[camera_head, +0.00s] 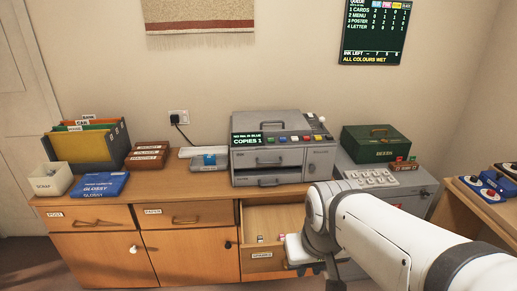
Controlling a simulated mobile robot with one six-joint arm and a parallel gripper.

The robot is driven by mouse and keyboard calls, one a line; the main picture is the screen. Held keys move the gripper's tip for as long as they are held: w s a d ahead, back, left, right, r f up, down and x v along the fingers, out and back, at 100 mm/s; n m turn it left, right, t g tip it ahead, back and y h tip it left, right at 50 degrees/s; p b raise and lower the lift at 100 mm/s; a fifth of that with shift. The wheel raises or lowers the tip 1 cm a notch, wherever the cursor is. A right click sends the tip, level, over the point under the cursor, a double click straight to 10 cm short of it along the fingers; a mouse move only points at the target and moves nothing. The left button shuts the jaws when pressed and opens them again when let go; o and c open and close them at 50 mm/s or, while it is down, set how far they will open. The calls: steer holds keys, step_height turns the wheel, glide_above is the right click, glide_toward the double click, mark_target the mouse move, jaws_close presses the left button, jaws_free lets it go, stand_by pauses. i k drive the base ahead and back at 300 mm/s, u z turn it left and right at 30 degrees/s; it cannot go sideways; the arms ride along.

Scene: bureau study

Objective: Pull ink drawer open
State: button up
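A grey copier-like machine (245,159) stands on the wooden bureau, with coloured buttons and a small display reading "COPIES 1". My gripper (325,272) is low at the right side of this open drawer, partly hidden by my white arm. Its fingers are not clear, and I cannot tell whether it touches the drawer.
Two shut drawers (90,217) (182,221) are to the left. A file holder (118,145), scrap box (52,180) and blue glossy pack (100,185) stand on the bureau. A green box (375,150) and a grey cabinet (424,190) are right. A wall board (375,30) hangs above.

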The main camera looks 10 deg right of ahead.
mark_target(283, 157)
steer(key=i, duration=1)
steer(key=z, duration=0.05)
